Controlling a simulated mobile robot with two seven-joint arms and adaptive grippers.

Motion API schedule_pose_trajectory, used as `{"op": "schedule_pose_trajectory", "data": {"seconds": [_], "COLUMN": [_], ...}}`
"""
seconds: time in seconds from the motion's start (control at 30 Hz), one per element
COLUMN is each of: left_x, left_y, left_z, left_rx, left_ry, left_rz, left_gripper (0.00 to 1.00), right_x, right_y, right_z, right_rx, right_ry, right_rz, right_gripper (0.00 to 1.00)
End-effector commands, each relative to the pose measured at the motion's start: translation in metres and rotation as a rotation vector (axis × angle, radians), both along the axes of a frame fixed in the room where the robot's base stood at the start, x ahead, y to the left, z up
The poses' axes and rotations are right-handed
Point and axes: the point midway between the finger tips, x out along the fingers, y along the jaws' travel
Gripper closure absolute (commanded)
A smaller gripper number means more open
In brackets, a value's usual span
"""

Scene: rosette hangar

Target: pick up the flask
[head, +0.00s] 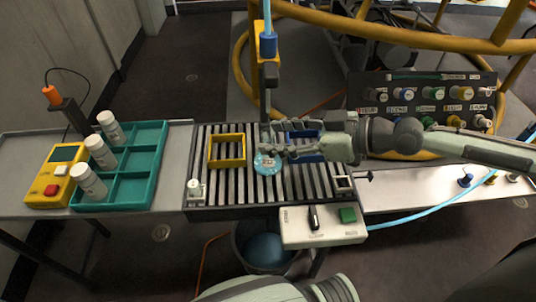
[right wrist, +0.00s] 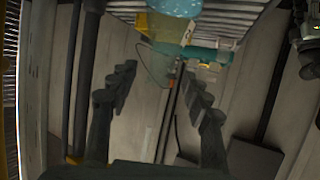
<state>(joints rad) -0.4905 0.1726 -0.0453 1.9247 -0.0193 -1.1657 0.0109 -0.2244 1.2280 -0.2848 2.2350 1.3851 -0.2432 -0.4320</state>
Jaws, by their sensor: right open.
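The pale blue, round-bodied flask (head: 267,164) sits on the roller conveyor (head: 211,184), in front of a vertical post in the head view. Its upper part is partly hidden by my right gripper. My right gripper (head: 275,143) reaches in from the right over the rollers, its fingers pointing left. It is open, with nothing between its fingers. In the right wrist view my right gripper (right wrist: 157,72) shows two spread fingers, and the pale blue flask (right wrist: 176,7) is cut off at the top edge, beyond the fingertips. Whether they touch cannot be told. My left gripper is not in view.
A yellow frame (head: 227,136) lies left of the flask, and a blue one (head: 304,134) lies behind my right gripper. A teal tray (head: 150,163) with three white bottles stands left. A control box (head: 297,238) is at the front, a connector panel (head: 485,86) back right.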

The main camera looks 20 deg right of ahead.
Motion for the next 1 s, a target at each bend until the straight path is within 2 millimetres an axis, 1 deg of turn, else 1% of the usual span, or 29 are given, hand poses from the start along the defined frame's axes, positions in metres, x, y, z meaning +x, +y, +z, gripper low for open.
{"op": "schedule_pose_trajectory", "data": {"seconds": [0.03, 0.1, 0.23, 0.53, 0.57, 0.93, 1.0], "left_x": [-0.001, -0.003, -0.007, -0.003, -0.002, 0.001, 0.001], "left_y": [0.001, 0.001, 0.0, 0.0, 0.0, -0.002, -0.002], "left_z": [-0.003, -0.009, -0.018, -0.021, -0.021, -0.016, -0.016], "left_rx": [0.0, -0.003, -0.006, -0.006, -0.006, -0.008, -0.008], "left_ry": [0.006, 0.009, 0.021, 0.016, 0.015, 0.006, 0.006], "left_rz": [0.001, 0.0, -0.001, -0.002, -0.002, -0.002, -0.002], "left_gripper": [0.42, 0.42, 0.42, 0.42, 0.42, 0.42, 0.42], "right_x": [0.005, 0.009, 0.014, 0.016, 0.016, 0.015, 0.015], "right_y": [0.005, 0.009, 0.015, 0.017, 0.017, 0.017, 0.017], "right_z": [0.002, -0.002, -0.007, -0.01, -0.01, -0.009, -0.009], "right_rx": [0.007, 0.005, 0.001, -0.002, -0.002, -0.002, -0.002], "right_ry": [-0.004, -0.004, -0.003, -0.001, -0.001, -0.001, -0.001], "right_rz": [-0.002, -0.002, -0.001, 0.001, 0.001, 0.001, 0.001], "right_gripper": [0.51, 0.51, 0.51, 0.51, 0.53, 0.99, 1.0]}}
